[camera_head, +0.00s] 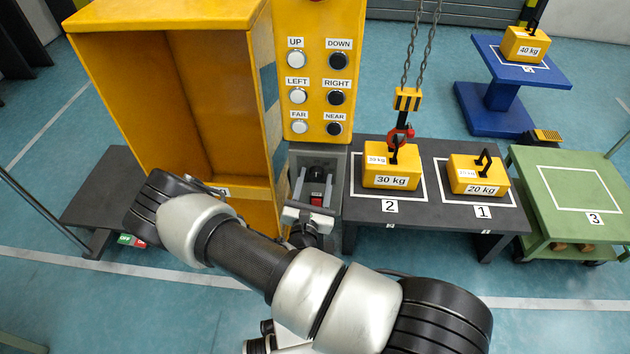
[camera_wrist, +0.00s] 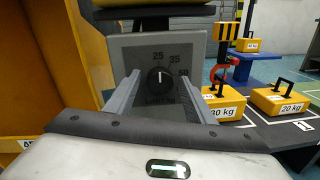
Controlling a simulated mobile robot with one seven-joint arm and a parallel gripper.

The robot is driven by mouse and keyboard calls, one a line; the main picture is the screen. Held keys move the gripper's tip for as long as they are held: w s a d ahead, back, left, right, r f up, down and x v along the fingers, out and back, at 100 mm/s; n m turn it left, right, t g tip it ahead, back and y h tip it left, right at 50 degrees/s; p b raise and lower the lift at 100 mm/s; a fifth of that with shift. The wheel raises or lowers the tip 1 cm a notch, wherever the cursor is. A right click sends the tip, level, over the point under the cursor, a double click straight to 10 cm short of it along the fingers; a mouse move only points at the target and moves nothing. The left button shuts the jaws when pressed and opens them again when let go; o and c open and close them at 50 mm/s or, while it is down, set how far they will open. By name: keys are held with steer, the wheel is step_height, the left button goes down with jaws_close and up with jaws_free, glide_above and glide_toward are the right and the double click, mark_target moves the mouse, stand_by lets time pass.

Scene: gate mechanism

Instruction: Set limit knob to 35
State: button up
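The limit knob (camera_wrist: 160,77) is a round black dial on a grey panel (camera_wrist: 128,57), seen in the wrist view. The numbers 25, 35 and what looks like 50 run around its upper and right side. Its white pointer line stands about upright, towards 25. My gripper (camera_wrist: 158,93) is open, with one finger on each side of the knob in the picture. No contact with the knob shows. In the head view my gripper (camera_head: 316,205) is in front of the grey box below the buttons; the knob face is hidden there.
A yellow button panel (camera_head: 318,65) stands above the box, beside an open yellow cabinet (camera_head: 150,90). To the right, a 30 kg weight (camera_head: 391,168) under a chain hook (camera_head: 402,137) and a 20 kg weight (camera_head: 478,176) sit on a dark table (camera_head: 440,150).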

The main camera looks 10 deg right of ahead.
steer(key=c, duration=0.9)
steer(key=m+p, duration=0.3)
steer(key=shift+d+r, duration=0.1)
steer(key=shift+r, duration=0.1)
steer(key=shift+f+m+p, duration=0.15)
steer(key=shift+m+p, duration=1.15)
steer(key=shift+m, duration=0.9)
steer(key=shift+f, duration=0.1)
steer(key=o, duration=1.1)
steer(key=shift+s, duration=0.1)
